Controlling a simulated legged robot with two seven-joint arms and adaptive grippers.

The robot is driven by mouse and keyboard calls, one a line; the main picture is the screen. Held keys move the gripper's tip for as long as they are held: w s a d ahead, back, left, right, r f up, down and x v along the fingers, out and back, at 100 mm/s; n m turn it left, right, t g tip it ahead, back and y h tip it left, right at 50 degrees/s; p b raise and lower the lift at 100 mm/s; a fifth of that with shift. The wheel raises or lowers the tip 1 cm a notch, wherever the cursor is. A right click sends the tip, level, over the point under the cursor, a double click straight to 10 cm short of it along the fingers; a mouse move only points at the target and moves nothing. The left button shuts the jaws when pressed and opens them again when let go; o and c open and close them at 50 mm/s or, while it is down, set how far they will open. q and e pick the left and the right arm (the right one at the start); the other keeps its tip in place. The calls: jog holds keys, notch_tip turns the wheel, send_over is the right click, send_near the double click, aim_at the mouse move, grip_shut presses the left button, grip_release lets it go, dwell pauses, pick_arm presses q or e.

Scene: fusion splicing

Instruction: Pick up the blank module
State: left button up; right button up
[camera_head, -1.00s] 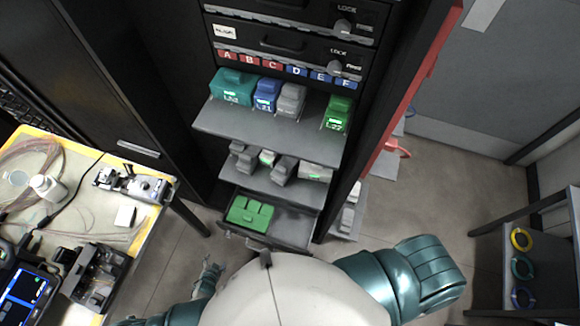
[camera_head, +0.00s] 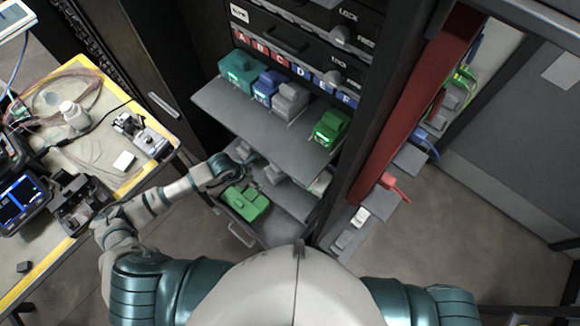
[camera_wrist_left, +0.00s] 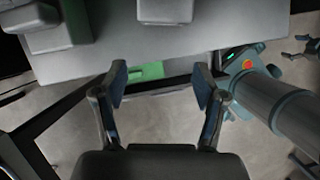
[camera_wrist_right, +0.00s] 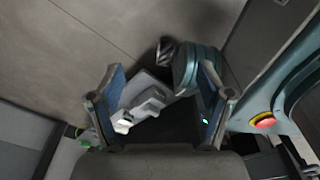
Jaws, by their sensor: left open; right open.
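Grey modules sit on the middle shelf of the rack, partly hidden in the head view; which module is the blank one I cannot tell. In the left wrist view grey blocks (camera_wrist_left: 165,10) (camera_wrist_left: 55,35) sit on a grey shelf at the top. My left gripper (camera_head: 243,156) reaches in at the left end of the middle shelf, under the upper shelf (camera_head: 270,122). In its wrist view the left gripper (camera_wrist_left: 160,82) is open and empty, short of the blocks. My right gripper (camera_wrist_right: 160,90) is open; a grey and white part (camera_wrist_right: 140,108) shows beyond its fingers.
The upper shelf holds a teal module (camera_head: 238,70), a blue one (camera_head: 267,86), a grey one (camera_head: 291,101) and a green one (camera_head: 331,128). A green module (camera_head: 245,204) lies in the low drawer. The cluttered table (camera_head: 158,160) stands left, a red panel (camera_head: 410,110) right.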

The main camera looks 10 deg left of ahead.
aim_at(272, 170)
pick_arm(q)
jog(key=w+d+p, duration=0.1)
jog(key=w+d, duration=0.3)
jog(key=shift+w+d, duration=0.15)
jog(key=shift+d, duration=0.05)
jog(key=w+d, duration=0.1)
jog(key=d, duration=0.1)
jog(key=w+d, duration=0.1)
jog(key=d, duration=0.1)
jog(key=shift+w, duration=0.4)
jog(key=shift+w+d+p, duration=0.1)
jog(key=shift+d+p, duration=0.15)
jog(key=shift+p, duration=0.05)
jog(key=shift+d+f, duration=0.25)
jog(key=f, duration=0.3)
jog(key=shift+w+f, duration=0.3)
jog(key=shift+w, duration=0.1)
jog(key=shift+f, duration=0.4)
jog(key=shift+w+a, duration=0.15)
jog(key=shift+a, duration=0.05)
jog(key=shift+d, duration=0.4)
jog(key=c, duration=0.8)
jog(key=shift+d, duration=0.1)
jog(key=shift+c, duration=0.3)
pick_arm(e)
jog(key=shift+d+r, duration=0.35)
jog(key=shift+r, duration=0.5)
